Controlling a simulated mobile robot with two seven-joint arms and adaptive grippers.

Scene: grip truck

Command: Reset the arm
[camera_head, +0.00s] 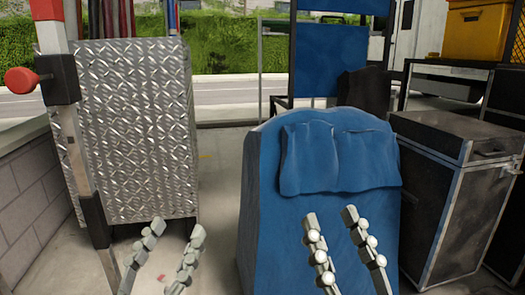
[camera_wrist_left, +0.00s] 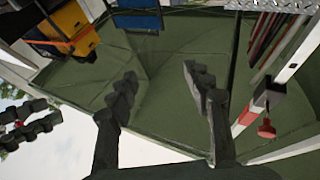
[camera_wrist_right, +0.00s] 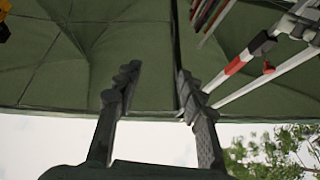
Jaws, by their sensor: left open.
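My left gripper (camera_head: 176,230) points up at the lower left of the head view. Its fingers are apart with nothing between them, as the left wrist view (camera_wrist_left: 160,75) also shows. My right gripper (camera_head: 331,216) is to its right, in front of the blue padded item (camera_head: 268,205). Its fingers are also apart and empty, as in the right wrist view (camera_wrist_right: 157,75). The right gripper's fingers also show at the left edge of the left wrist view (camera_wrist_left: 28,125). Both wrist cameras look up at a green canopy (camera_wrist_left: 170,85).
A diamond-plate metal box (camera_head: 125,130) stands at the left behind a red-and-white post with a red knob (camera_head: 20,80). A black case (camera_head: 440,200) stands at the right, with a yellow bin (camera_head: 480,30) above and behind. Grey floor (camera_head: 218,190) shows between the box and the blue item.

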